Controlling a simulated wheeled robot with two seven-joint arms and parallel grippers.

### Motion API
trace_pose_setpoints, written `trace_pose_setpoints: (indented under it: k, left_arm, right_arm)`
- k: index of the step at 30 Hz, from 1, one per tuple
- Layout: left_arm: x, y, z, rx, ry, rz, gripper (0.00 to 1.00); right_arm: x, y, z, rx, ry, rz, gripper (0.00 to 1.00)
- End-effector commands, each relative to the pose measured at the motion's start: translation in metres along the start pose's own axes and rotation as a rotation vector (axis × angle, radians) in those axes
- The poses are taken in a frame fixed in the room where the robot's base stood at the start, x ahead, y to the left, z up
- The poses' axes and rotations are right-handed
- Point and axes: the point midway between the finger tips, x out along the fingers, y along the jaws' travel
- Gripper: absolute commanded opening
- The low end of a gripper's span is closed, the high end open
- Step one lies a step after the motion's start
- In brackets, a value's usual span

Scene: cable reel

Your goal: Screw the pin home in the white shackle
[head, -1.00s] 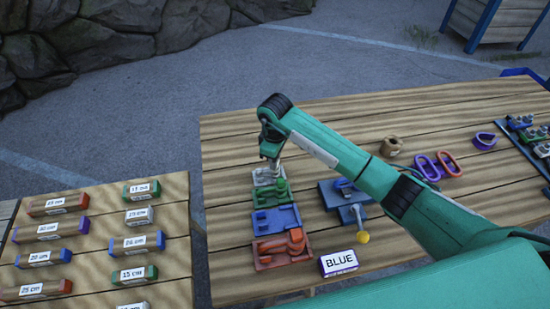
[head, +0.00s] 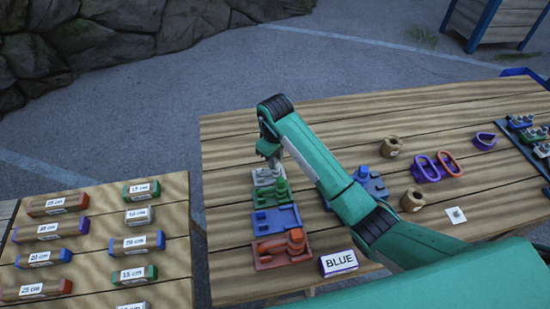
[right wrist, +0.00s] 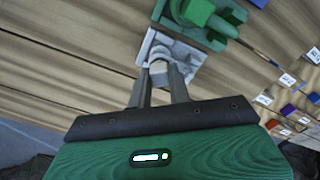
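The white shackle sits on its pale base (right wrist: 185,48) at the far end of a row of coloured shackle stations; in the head view the base (head: 264,182) is partly covered by my right gripper. My right gripper (head: 271,163) reaches down onto it from above. In the right wrist view, the fingertips (right wrist: 159,72) lie on both sides of the pale pin head (right wrist: 158,67) and seem closed on it. How deep the pin sits cannot be told. My left gripper is not in view.
Green (head: 272,195), blue (head: 277,219) and red (head: 283,250) stations stand nearer along the row. A BLUE label block (head: 338,263) is at the front edge. My right arm hides part of a blue fixture (head: 372,184). Purple and red rings and two tan cups lie right.

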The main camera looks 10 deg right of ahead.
Motion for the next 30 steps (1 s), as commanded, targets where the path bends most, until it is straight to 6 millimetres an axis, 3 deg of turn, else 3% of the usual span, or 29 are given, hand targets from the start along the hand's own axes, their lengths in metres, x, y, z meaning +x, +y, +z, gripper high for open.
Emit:
trace_pose_setpoints:
  k: [1, 3, 17, 30]
  left_arm:
    - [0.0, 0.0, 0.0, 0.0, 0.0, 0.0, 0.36]
    - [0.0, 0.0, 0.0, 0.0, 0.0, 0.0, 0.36]
    - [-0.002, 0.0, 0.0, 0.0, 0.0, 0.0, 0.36]
    - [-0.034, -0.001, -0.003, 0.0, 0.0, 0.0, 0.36]
  right_arm:
    - [0.0, 0.0, 0.0, 0.0, 0.001, 0.0, 0.27]
    - [0.0, 0.0, 0.0, -0.001, 0.001, 0.0, 0.38]
    - [-0.002, 0.0, 0.0, -0.001, 0.0, 0.0, 0.38]
    - [-0.036, 0.0, 0.0, -0.001, 0.0, 0.0, 0.38]
